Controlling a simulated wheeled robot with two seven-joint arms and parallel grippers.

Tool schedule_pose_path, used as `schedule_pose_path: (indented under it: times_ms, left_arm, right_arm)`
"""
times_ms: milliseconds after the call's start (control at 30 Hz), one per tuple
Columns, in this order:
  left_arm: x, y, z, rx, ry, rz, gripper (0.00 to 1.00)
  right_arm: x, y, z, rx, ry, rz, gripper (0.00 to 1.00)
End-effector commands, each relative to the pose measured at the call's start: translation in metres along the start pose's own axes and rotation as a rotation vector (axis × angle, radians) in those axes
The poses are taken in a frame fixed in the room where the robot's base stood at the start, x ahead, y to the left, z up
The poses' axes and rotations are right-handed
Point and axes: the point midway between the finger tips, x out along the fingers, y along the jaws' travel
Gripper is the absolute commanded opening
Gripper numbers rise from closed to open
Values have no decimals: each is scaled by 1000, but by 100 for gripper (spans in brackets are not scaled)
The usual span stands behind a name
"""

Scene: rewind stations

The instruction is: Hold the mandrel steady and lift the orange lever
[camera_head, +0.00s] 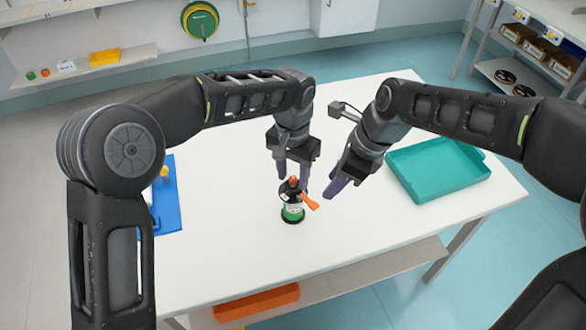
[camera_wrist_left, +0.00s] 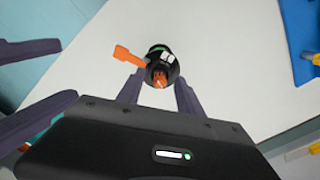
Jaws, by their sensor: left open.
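The mandrel (camera_head: 292,213) stands upright on the white table, black with a green band and an orange top. It also shows in the left wrist view (camera_wrist_left: 158,53). The orange lever (camera_head: 310,202) sticks out from its side toward my right gripper, and shows in the left wrist view (camera_wrist_left: 127,56). My left gripper (camera_head: 293,183) is open at the mandrel's top, one finger on each side; I cannot tell whether they touch. My right gripper (camera_head: 340,188) is beside the lever, apart from it. Its two fingers stand apart in the left wrist view (camera_wrist_left: 68,69), with nothing between them.
A teal tray (camera_head: 437,171) lies on the table at the right. A blue board (camera_head: 168,205) with a yellow part lies at the left, partly behind my left arm. An orange bin (camera_head: 257,302) is on the lower shelf. The table in front of the mandrel is clear.

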Motion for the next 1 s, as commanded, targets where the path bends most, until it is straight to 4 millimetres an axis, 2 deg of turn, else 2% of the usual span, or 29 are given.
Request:
schedule_pose_path:
  times_ms: [133,667,1000]
  left_arm:
    - [0,0,0,0,0,0,43]
    - [0,0,0,0,0,0,0]
    - [0,0,0,0,0,0,0]
  right_arm:
    - [0,0,0,0,0,0,36]
    - [0,0,0,0,0,0,36]
    - [0,0,0,0,0,0,36]
